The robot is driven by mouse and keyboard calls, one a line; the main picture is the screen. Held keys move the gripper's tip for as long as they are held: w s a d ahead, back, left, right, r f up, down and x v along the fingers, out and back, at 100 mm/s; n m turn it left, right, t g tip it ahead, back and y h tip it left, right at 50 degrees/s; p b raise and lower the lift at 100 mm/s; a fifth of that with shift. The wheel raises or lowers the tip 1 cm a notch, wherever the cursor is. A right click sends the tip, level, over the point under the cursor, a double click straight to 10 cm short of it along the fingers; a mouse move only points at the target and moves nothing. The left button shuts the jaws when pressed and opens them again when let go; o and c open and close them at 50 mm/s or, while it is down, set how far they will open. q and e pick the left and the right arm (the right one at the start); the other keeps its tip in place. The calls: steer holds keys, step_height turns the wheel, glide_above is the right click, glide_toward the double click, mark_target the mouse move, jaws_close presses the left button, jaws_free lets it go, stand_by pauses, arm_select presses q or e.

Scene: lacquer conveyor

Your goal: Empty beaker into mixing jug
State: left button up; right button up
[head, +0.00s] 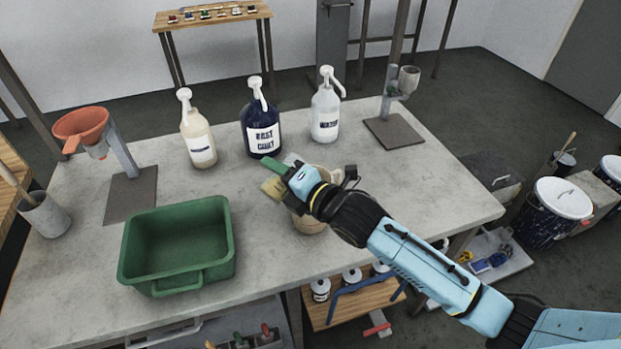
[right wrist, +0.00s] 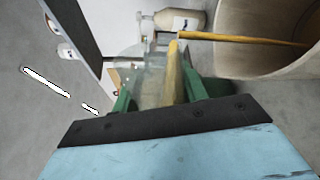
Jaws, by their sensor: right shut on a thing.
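My right gripper (head: 283,176) is shut on a clear beaker (head: 272,188) with yellowish liquid in it. In the right wrist view its green fingers flank the beaker (right wrist: 152,88). The beaker is tilted, and a thin yellow stream (right wrist: 235,38) runs from its lip into the mouth of the beige mixing jug (right wrist: 285,62). In the head view the jug (head: 308,224) stands on the table, partly hidden behind my right gripper and wrist. How full the jug is cannot be seen. My left gripper is not in view.
Three pump bottles, cream (head: 198,140), dark blue (head: 262,138) and clear (head: 325,118), stand behind the jug. A green tub (head: 190,279) is at left front, an orange funnel stand (head: 130,190) at left. A grey stand (head: 395,131) is back right. The right tabletop is clear.

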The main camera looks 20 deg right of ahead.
steer(key=shift+w+d+r+m, duration=0.4)
steer(key=shift+d+m, duration=0.15)
steer(key=shift+m, duration=0.15)
stand_by(0.5)
steer(key=shift+d+r+m+y+p, duration=0.15)
steer(key=shift+r+m+y+p, duration=0.2)
steer(key=shift+m+p, duration=0.35)
stand_by(0.7)
steer(key=shift+f+m, duration=0.3)
steer(key=shift+m, duration=0.1)
stand_by(0.3)
